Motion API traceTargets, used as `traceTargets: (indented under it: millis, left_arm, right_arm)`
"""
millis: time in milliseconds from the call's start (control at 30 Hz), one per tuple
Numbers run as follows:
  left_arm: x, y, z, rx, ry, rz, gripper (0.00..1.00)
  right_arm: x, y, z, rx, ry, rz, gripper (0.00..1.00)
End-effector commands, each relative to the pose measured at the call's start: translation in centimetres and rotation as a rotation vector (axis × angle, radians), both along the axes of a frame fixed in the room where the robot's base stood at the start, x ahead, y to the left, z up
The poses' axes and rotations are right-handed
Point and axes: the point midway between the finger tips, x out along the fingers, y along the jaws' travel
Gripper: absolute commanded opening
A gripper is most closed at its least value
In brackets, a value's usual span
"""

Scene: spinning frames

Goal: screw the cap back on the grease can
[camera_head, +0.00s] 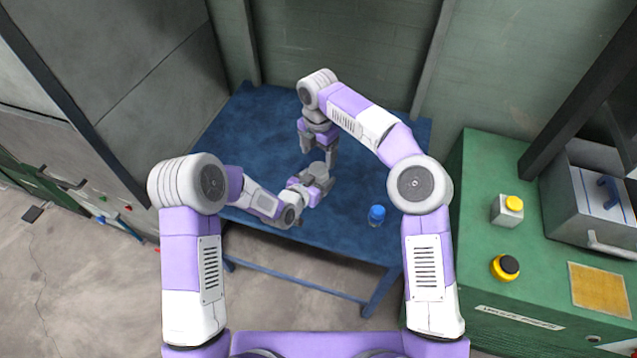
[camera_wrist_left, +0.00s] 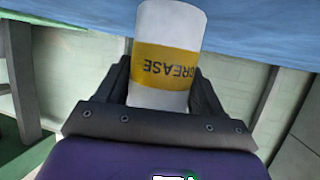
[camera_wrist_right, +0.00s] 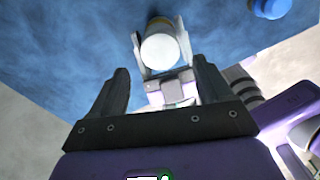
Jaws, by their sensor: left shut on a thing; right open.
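The grease can (camera_wrist_left: 163,25) is white with a yellow band lettered GREASE, upside down in the left wrist view. My left gripper (camera_wrist_left: 160,78) is shut on it, with a finger on each side. In the right wrist view the can's round white end (camera_wrist_right: 160,50) faces the camera; I cannot tell whether a separate cap sits on it. My right gripper (camera_wrist_right: 160,68) is open and empty, pointing down above that end, apart from it. In the head view my right gripper (camera_head: 319,154) hangs just above and behind my left gripper (camera_head: 320,182).
The table is otherwise mostly clear. A green cabinet (camera_head: 480,215) with buttons stands at right.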

Motion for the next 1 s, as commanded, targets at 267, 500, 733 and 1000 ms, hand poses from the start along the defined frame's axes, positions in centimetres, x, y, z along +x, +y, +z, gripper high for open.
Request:
traceTargets:
  millis: [267,500,733,1000]
  left_arm:
    - [0.0,-0.1,0.0,-0.001,-0.001,-0.001,0.00]
    - [0.0,-0.1,0.0,-0.001,-0.001,-0.001,0.00]
    - [0.0,0.0,0.0,-0.001,-0.001,-0.001,0.00]
    - [0.0,0.0,0.0,-0.001,-0.001,-0.001,0.00]
  right_arm:
    - [0.0,0.0,-4.2,0.000,0.001,-0.001,0.79]
    - [0.0,0.0,-5.6,0.000,-0.001,-0.001,0.79]
    - [0.0,0.0,-5.6,0.000,-0.001,-0.002,0.79]
    - [0.0,0.0,-5.6,0.000,-0.001,-0.002,0.40]
